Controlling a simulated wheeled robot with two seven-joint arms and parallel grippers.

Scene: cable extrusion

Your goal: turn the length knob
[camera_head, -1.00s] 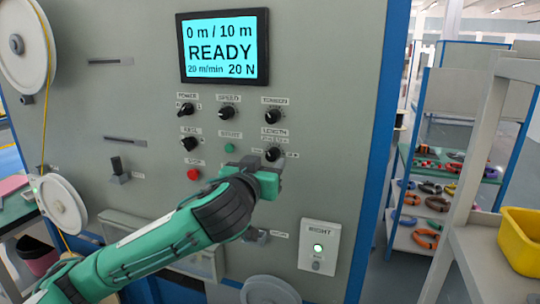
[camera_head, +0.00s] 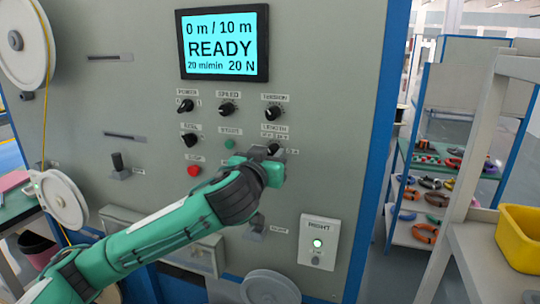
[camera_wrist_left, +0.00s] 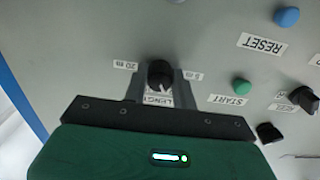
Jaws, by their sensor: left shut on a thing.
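The length knob (camera_head: 273,147) is a small black dial at the right of the control panel, under the LENGTH label. In the left wrist view the knob (camera_wrist_left: 159,73) sits between the fingers, with "20 m" and "5 m" labels on either side and its white pointer mark toward the palm. My left gripper (camera_head: 270,153) is shut on the knob at the panel; its two grey fingers (camera_wrist_left: 161,88) flank the knob in the wrist view. The screen (camera_head: 223,44) reads "0 m / 10 m", READY, 20 m/min and 20 N. My right gripper is not in view.
The tension knob (camera_head: 273,112) is just above, the green start button (camera_head: 229,143) and red stop button (camera_head: 194,170) to the left. A RIGHT-labelled box (camera_head: 318,243) is below. Spools with yellow cable are at left. A yellow bin (camera_head: 522,240) stands on the right shelf.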

